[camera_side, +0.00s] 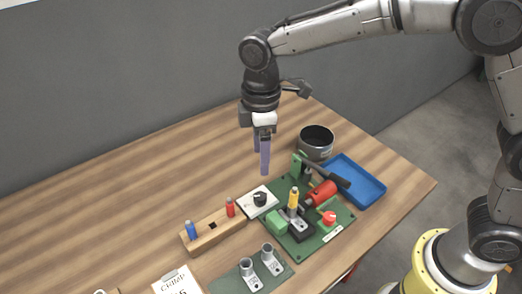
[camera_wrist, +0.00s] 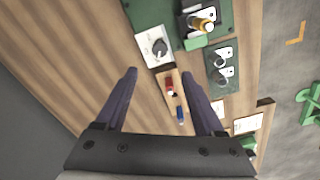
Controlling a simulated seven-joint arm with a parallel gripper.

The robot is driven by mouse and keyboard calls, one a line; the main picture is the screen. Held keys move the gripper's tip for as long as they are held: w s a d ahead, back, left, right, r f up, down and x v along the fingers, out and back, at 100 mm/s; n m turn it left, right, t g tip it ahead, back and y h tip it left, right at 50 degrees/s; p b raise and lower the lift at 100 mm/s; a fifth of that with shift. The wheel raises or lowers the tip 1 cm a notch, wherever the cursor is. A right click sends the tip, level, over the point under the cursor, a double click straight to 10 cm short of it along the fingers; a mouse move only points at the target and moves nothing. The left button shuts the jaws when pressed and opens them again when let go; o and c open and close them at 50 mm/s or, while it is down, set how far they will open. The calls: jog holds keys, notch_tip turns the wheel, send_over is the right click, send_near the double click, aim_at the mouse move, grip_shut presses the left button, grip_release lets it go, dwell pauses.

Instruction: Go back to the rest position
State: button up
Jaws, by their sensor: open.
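My gripper (camera_side: 262,153) is open and empty, pointing down above the wooden table (camera_side: 110,190). In the wrist view its two purple-grey fingers stand wide apart (camera_wrist: 162,85), with nothing between them but a view of the table and parts below. In the side view it hangs behind the wooden block (camera_side: 215,229) and the white plate with a black knob (camera_side: 259,198). The block carries a blue piece (camera_side: 191,230) and a red piece (camera_side: 230,208). A yellow-topped piece (camera_side: 293,198) stands upright on the green fixture board (camera_side: 335,218).
A dark bowl (camera_side: 316,142) and a blue tray (camera_side: 358,182) stand at the right rear. A black lever and a red cylinder (camera_side: 322,193) sit on the board. A smaller green plate (camera_side: 252,279) holds two grey cylinders. The table's left is clear.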

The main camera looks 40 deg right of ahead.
jog(key=s+d+r+m+t, duration=0.2)
jog(key=s+d+r, duration=0.2)
jog(key=d+r, duration=0.3)
jog(key=s+d+r+m+t, duration=0.2)
jog(key=s+d+r+m, duration=0.15)
jog(key=d+r, duration=0.4)
jog(key=s+d+f+m, duration=0.3)
jog(key=s, duration=0.4)
jog(key=s+d+f+m+t, duration=0.1)
jog(key=s+d+f+m, duration=0.2)
jog(key=s, duration=0.5)
jog(key=shift+s+d+f+m+t, duration=0.3)
jog(key=shift+f+m, duration=0.15)
jog(key=shift+m, duration=0.3)
jog(key=shift+c, duration=0.3)
